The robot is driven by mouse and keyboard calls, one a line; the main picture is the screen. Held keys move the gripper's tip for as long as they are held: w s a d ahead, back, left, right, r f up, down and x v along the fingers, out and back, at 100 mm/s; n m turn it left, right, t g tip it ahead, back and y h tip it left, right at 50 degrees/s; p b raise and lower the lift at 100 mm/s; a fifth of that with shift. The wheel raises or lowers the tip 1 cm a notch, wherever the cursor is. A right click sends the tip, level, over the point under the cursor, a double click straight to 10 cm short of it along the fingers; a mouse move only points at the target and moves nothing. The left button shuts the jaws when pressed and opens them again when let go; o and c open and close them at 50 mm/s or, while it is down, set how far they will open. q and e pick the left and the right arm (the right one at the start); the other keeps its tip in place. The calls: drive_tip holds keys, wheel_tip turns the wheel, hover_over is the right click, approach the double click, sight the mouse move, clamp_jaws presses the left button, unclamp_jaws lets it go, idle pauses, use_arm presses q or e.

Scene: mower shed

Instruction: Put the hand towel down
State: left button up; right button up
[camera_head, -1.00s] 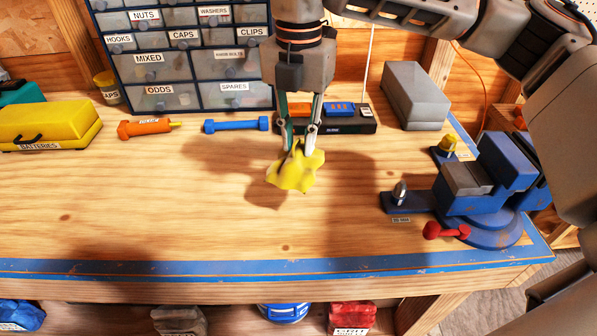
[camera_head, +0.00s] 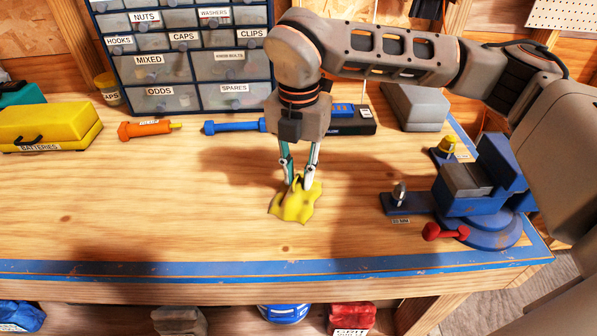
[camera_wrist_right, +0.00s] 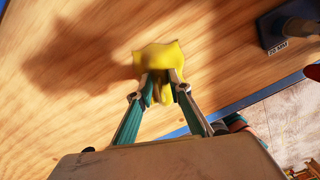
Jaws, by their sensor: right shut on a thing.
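The hand towel (camera_head: 294,207) is a small crumpled yellow cloth at the middle of the wooden workbench (camera_head: 150,210). My right gripper (camera_head: 299,184) points down and is shut on the towel's upper part. The towel is at or just above the bench top; I cannot tell whether it bears on the wood. In the right wrist view the towel (camera_wrist_right: 160,55) spreads out beyond the fingertips (camera_wrist_right: 160,80), with the bench behind it. My left gripper is not in view.
A blue vise (camera_head: 485,190) with a red handle stands at the right. A yellow batteries case (camera_head: 50,125), an orange tool (camera_head: 145,129) and a blue tool (camera_head: 232,126) lie at the back left. Drawers (camera_head: 185,60) stand behind. The bench left of the towel is clear.

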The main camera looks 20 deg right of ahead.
sight(299, 172)
drive_tip(key=shift+f, duration=0.2)
drive_tip(key=o, duration=0.9)
drive_tip(key=shift+r, duration=0.1)
wheel_tip(299, 172, up, 12)
drive_tip(key=shift+r, duration=0.15)
